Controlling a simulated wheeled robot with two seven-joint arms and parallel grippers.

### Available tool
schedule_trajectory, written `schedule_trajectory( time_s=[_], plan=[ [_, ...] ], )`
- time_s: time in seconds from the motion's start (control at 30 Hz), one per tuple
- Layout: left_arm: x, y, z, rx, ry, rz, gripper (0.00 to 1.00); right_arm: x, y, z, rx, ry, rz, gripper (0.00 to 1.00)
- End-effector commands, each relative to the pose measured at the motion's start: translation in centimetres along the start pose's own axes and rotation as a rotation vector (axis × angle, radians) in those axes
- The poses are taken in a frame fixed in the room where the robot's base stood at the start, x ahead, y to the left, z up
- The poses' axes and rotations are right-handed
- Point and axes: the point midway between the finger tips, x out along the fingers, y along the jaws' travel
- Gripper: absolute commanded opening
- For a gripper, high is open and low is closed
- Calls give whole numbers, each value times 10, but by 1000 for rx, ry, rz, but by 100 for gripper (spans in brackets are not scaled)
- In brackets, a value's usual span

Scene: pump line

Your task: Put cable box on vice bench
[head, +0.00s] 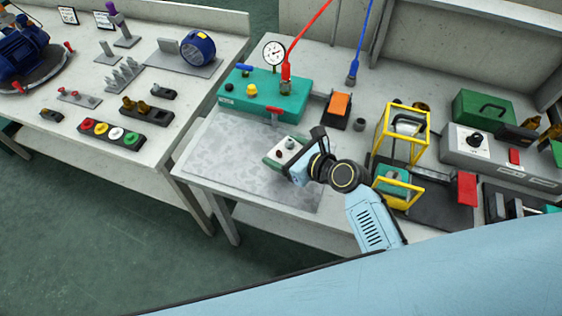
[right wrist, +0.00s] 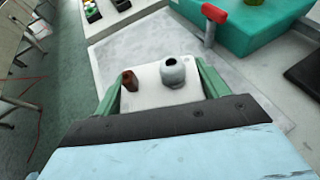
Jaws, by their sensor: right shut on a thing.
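My right gripper (head: 284,152) is shut on a small light grey box, the likely cable box (head: 288,147), above the grey mat at the front of the bench. In the right wrist view the box (right wrist: 150,92) sits between the two green fingers of the gripper (right wrist: 160,95). Its top carries a round grey fitting with a dark hole and a small reddish-brown knob. Whether the box touches the mat is unclear. I cannot tell for certain which surface is the vice bench. My left gripper is out of view.
The grey mat (head: 225,150) is otherwise bare. Yellow-framed stands (head: 402,130) and a grey control box (head: 478,150) crowd the right. A separate bench (head: 150,150) with a blue motor is left, across a gap.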

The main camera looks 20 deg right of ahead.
Motion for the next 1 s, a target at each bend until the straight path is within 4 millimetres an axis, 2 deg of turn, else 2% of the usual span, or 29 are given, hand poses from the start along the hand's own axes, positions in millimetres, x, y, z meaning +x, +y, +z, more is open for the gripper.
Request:
schedule_trajectory(
  time_s=[0.17,0.37,0.73,0.77,0.9,1.0],
  plan=[
    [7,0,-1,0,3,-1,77,6,0,-14,-1,0,0,50],
    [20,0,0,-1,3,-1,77,16,0,-39,-1,1,0,50],
    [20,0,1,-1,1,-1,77,17,0,-41,0,-1,0,50],
    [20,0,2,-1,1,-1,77,17,0,-41,0,-1,0,76],
    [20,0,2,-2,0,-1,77,17,0,-40,0,-1,0,94],
    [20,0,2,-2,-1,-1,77,17,0,-40,0,-1,0,95]
  ],
)
